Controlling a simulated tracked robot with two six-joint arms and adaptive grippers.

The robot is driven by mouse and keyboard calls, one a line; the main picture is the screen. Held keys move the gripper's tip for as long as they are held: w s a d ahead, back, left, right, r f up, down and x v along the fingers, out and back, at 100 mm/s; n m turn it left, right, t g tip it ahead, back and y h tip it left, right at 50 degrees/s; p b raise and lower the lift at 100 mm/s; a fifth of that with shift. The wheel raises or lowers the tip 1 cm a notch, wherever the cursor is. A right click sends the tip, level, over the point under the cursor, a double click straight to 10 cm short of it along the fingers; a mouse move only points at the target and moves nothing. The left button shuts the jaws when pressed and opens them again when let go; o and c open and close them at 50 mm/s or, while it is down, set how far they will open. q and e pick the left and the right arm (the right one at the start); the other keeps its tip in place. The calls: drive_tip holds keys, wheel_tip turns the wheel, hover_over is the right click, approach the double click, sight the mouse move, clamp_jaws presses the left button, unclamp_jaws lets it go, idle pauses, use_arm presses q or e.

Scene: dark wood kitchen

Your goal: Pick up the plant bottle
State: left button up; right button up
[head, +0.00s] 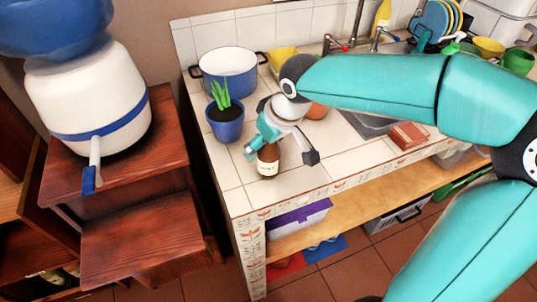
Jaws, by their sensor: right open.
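A small brown bottle (268,166) with a pale label stands on the white tiled counter near its front left corner. Its upper part is partly hidden by my right gripper. A blue pot (226,128) with a green spiky plant (220,94) stands just behind and left of it. My right gripper (280,155) is open, with one finger at the bottle's left and the other apart from it on the right. I cannot tell whether the left finger touches the bottle. My left gripper is not in view.
A blue pot with white inside (228,84) and a yellow bowl (283,59) stand behind. A reddish round thing (317,111) is partly hidden by my arm. A reddish box (408,135) lies right, by the sink. The counter's front edge (285,202) is close to the bottle.

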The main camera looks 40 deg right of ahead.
drive_tip(key=c, duration=1.3)
drive_tip(key=shift+r, duration=0.1)
